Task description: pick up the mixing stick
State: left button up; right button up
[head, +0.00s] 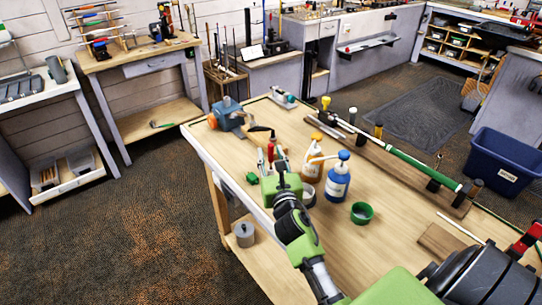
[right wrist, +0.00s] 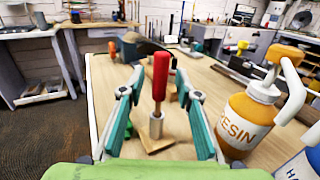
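My right gripper (head: 272,162) reaches over the near left part of the workbench (head: 330,215). In the right wrist view its teal fingers (right wrist: 157,95) are spread apart and open. A red-handled tool (right wrist: 160,76) stands upright in a small metal holder (right wrist: 155,125), in line with the gap between the fingers; I see no finger touching it. The tool's red handle (head: 271,146) also shows in the head view. A thin pale stick (head: 458,227), possibly the mixing stick, lies at the right of the bench, well away from this gripper. My left gripper is not in view.
A resin pump bottle (right wrist: 245,118) stands just right of the right gripper. A blue vise (head: 226,113) sits at the far left corner.

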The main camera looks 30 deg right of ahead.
grip_shut()
notch_tip(320, 180, up, 10)
jog(key=shift+r+p, duration=0.1)
jog(key=shift+p, duration=0.6)
